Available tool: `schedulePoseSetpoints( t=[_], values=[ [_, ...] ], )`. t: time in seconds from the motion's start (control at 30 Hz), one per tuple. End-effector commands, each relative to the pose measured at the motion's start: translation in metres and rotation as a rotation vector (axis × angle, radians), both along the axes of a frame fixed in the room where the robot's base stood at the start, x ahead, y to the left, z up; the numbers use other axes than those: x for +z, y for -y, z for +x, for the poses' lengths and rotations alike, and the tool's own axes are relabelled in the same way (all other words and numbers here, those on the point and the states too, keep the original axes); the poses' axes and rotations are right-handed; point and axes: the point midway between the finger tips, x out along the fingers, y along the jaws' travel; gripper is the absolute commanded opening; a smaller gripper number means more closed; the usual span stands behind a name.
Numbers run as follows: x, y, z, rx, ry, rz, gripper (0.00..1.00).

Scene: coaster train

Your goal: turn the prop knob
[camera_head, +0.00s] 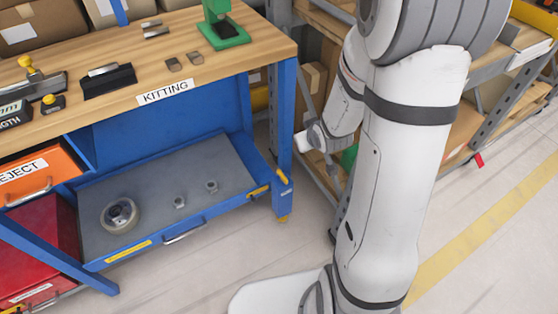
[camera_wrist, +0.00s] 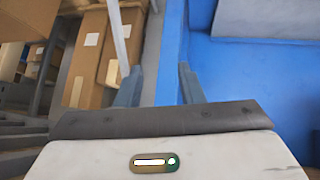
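No part is clearly marked as the prop knob. In the head view, a yellow piece (camera_head: 283,176) sits on the blue bench's front right leg, and a yellow latch (camera_head: 259,191) sits at the right end of the open drawer's front. Yellow round knobs (camera_head: 25,61) also stand on tools at the bench top's left. My gripper (camera_head: 311,137) is right of the bench leg, beside the shelving, partly hidden by my arm. In the wrist view my gripper (camera_wrist: 160,75) shows two grey fingers spread apart with nothing between them. No knob shows in that view.
The blue bench (camera_head: 269,120) has an open grey drawer (camera_head: 146,190) holding a tape roll (camera_head: 119,215) and small metal parts. Shelving with cardboard boxes (camera_wrist: 90,60) is close on the gripper's left. Floor (camera_head: 230,265) in front is clear.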

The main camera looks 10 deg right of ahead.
Motion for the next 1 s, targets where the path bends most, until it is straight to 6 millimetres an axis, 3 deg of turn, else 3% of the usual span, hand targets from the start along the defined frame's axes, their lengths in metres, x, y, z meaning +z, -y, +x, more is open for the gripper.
schedulePoseSetpoints(
  t=[0.03,0.1,0.3,0.4,0.53,0.7,1.0],
  values=[
    [-0.054,0.000,0.005,0.021,0.021,0.014,0.35],
    [-0.095,-0.002,0.012,0.056,0.076,0.039,0.35],
    [-0.197,-0.013,0.019,0.131,0.230,0.143,0.35],
    [-0.231,-0.019,0.016,0.151,0.295,0.195,0.35],
    [-0.255,-0.023,0.013,0.162,0.359,0.244,0.35],
    [-0.264,-0.026,0.014,0.166,0.394,0.271,0.35],
    [-0.281,-0.039,0.052,0.169,0.398,0.271,0.35]
  ],
)
